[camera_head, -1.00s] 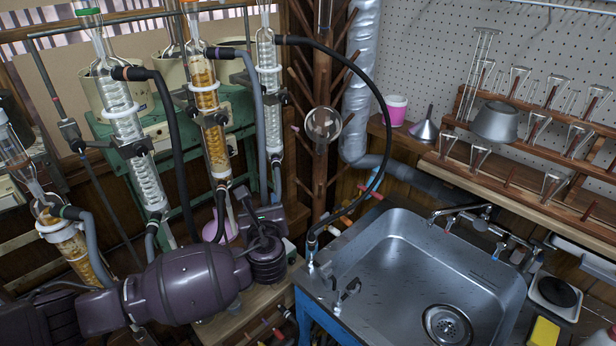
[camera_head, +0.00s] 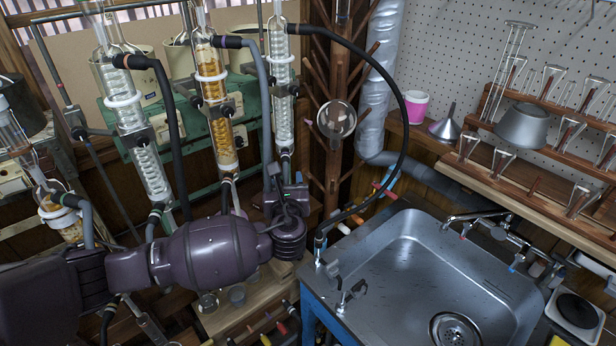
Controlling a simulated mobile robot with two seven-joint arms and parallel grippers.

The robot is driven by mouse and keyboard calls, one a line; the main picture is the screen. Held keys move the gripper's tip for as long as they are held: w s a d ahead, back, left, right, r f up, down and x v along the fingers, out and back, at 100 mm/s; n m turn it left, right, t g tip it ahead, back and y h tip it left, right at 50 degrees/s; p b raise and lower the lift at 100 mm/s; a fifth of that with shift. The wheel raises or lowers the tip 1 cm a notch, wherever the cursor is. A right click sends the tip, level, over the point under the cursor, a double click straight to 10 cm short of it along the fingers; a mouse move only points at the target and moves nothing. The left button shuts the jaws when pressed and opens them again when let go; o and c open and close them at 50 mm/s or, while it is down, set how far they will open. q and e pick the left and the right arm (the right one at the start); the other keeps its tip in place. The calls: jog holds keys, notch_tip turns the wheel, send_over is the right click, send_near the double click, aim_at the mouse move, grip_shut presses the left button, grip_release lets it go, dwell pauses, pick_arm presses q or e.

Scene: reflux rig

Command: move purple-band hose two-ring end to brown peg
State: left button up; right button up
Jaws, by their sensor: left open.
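My left gripper (camera_head: 286,192) is open, in front of the right-hand condenser's lower end. The lower end of a grey hose (camera_head: 262,95) passes close behind its fingers; I cannot tell whether they touch. A black hose (camera_head: 405,130) arcs from the right-hand condenser's top to a fitting at the sink's left corner. Another black hose (camera_head: 172,120) hangs from the left condenser's top. No purple band can be made out, so I cannot tell which hose carries it. Small coloured pegs (camera_head: 357,219) line the wall behind the sink; a brown one is not clear. My right gripper is not in view.
Glass condensers (camera_head: 212,110) stand close behind my left arm. A wooden drying post (camera_head: 335,95) with a round flask (camera_head: 337,120) stands right of the gripper. The steel sink (camera_head: 400,270) is empty. Small glass vessels (camera_head: 237,295) stand below my arm.

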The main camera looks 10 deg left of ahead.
aim_at(285, 164)
pick_arm(q)
jog(key=shift+w+a+f+b, duration=0.1)
jog(key=shift+w+a+b, duration=0.15)
jog(key=shift+w+b, duration=0.35)
jog(key=b+x, duration=0.2)
jog(key=x, duration=0.3)
jog(key=shift+w+a, duration=0.1)
jog(key=shift+w, duration=0.3)
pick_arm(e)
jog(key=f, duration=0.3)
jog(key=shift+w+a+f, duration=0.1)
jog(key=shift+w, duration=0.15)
pick_arm(q)
jog(key=shift+b+x, duration=0.35)
jog(key=shift+x, duration=0.55)
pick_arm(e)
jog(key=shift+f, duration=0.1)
pick_arm(q)
jog(key=shift+p, duration=0.65)
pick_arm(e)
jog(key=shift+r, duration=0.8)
pick_arm(q)
grip_shut()
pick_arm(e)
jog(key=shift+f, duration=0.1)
